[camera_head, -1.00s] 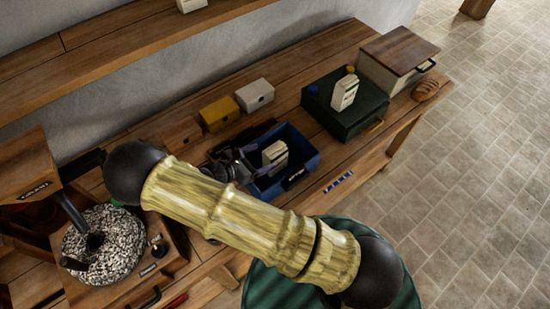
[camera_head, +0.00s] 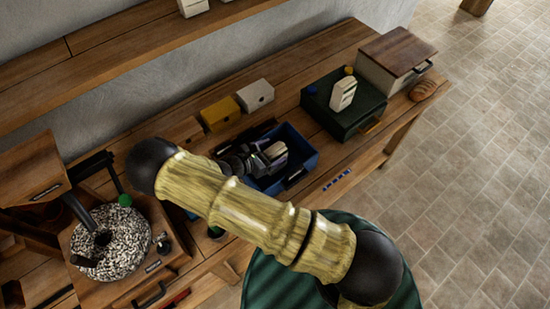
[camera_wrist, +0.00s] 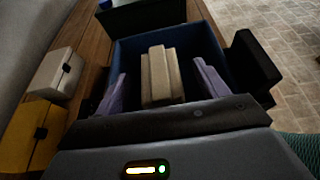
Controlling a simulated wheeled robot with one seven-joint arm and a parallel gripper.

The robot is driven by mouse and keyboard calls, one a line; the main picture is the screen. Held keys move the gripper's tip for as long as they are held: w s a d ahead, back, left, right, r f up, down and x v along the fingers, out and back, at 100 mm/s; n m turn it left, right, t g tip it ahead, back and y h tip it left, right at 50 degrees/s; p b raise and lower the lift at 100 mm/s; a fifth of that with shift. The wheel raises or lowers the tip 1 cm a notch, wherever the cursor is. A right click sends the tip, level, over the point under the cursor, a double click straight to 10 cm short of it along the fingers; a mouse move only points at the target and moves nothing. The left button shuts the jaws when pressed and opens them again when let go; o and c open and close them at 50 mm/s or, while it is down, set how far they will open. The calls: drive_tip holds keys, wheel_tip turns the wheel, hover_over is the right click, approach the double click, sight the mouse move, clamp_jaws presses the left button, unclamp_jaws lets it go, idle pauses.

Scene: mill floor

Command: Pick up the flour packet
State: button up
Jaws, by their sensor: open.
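A cream packet (camera_head: 276,151), which looks like the flour packet, is inside a blue bin (camera_head: 308,158) on the bench. In the wrist view the packet (camera_wrist: 160,82) stands between my two purple-padded fingers, with a gap on each side. My gripper (camera_wrist: 162,76) is open and reaches into the bin; in the head view my gripper (camera_head: 264,159) partly covers the packet. The packet's lower part is hidden.
The green box (camera_head: 330,118) stands just beyond the bin. A yellow box (camera_head: 220,113) and a white box (camera_head: 255,95) stand along the wall side. A stone mill (camera_head: 110,243) is at the left. A lidded crate (camera_head: 385,75) and a loaf (camera_head: 422,90) are at the far end.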

clamp_jaws()
drive_tip(key=shift+r, duration=0.1)
drive_tip(key=shift+r+b, duration=1.65)
drive_tip(key=shift+r, duration=3.3)
